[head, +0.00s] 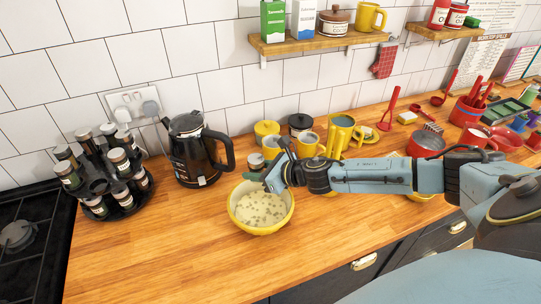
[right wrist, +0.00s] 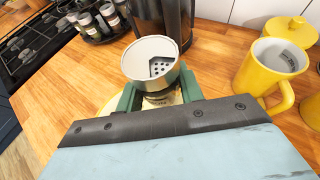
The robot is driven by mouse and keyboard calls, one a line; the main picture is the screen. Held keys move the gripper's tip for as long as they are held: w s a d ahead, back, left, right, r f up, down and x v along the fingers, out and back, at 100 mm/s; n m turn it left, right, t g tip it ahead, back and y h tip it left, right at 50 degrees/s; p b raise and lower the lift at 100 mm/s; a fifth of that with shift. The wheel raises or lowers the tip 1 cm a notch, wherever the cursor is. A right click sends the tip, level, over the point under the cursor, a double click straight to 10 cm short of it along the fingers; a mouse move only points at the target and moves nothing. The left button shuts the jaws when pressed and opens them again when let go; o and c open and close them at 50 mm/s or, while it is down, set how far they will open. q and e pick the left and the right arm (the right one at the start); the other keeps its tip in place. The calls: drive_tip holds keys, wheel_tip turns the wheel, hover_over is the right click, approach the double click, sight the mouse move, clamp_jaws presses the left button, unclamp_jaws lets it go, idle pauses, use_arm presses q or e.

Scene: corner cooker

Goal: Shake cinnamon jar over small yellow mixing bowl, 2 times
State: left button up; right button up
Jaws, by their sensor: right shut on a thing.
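The small yellow mixing bowl (head: 240,222) stands on the wooden counter and holds a pale mixture with darker bits. My right gripper (head: 268,180) is above the bowl's back right rim. It is shut on a small jar (head: 256,162). The label cannot be read. A sliver of the yellow bowl (right wrist: 109,106) shows beside the left finger. My left gripper is not in view.
A black kettle (head: 197,150) and a spice rack (head: 104,175) stand left of the bowl. Yellow mugs (head: 307,145) and canisters crowd the counter behind my right arm. A hob (head: 25,235) is at far left. The counter in front of the bowl is clear.

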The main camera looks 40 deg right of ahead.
drive_tip(key=shift+n+g+y, duration=0.4)
drive_tip(key=shift+n+y, duration=0.2)
drive_tip(key=shift+y, duration=0.1)
drive_tip(key=d+p, duration=0.1)
drive_tip(key=d, duration=0.1)
drive_tip(key=s+d+p, duration=0.1)
drive_tip(key=d, duration=0.1)
drive_tip(key=shift+s+f, duration=0.1)
drive_tip(key=shift+f, duration=0.05)
drive_tip(key=shift+d, duration=0.1)
